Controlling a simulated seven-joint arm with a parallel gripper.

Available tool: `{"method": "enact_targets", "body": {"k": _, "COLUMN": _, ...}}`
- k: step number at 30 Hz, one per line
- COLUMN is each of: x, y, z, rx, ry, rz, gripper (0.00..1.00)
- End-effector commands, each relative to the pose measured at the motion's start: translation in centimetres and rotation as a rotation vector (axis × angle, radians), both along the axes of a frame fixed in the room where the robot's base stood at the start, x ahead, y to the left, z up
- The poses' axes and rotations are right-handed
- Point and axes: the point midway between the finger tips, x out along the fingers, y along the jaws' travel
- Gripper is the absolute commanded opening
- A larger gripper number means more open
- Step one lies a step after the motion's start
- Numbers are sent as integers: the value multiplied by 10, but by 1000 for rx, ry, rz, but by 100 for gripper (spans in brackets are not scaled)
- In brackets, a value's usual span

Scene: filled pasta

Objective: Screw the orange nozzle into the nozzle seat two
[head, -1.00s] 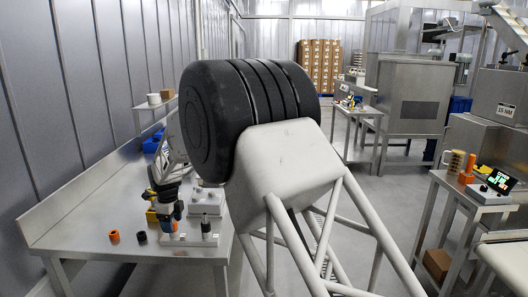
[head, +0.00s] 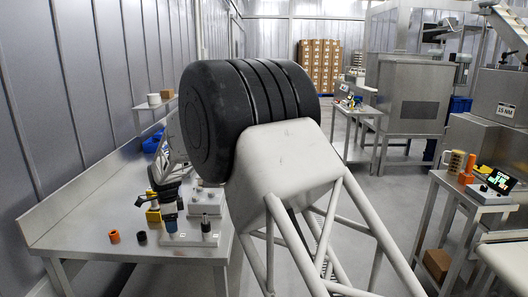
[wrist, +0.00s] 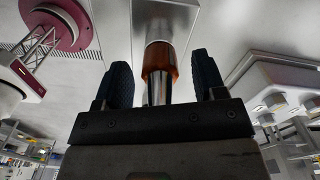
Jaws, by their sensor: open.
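My gripper (head: 170,228) is open and points down over the pale plate (head: 193,241) on the bench. In the wrist view, its dark blue fingers (wrist: 163,75) stand on either side of the orange nozzle (wrist: 159,63), with a gap visible on both sides. The nozzle has an orange band and a shiny metal end toward my palm. Its far end meets a light metal cylinder (wrist: 165,18); I cannot tell how far it is seated. In the head view my gripper hides the nozzle. Which seat is number two cannot be read.
An orange round piece (head: 114,236) and a dark one (head: 140,237) stand on the bench left of the plate. A black cylinder (head: 206,226) stands on the plate's right. A grey block (head: 206,202) is behind. The bench's left front is clear.

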Motion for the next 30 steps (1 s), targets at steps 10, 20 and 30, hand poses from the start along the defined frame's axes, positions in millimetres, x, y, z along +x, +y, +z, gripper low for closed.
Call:
{"method": "enact_targets", "body": {"k": 10, "x": 0, "y": 0, "z": 0, "rx": 0, "ry": 0, "rz": 129, "gripper": 64}}
{"method": "enact_targets", "body": {"k": 20, "x": 0, "y": 0, "z": 0, "rx": 0, "ry": 0, "rz": 380, "gripper": 64}}
{"method": "enact_targets", "body": {"k": 30, "x": 0, "y": 0, "z": 0, "rx": 0, "ry": 0, "rz": 637, "gripper": 64}}
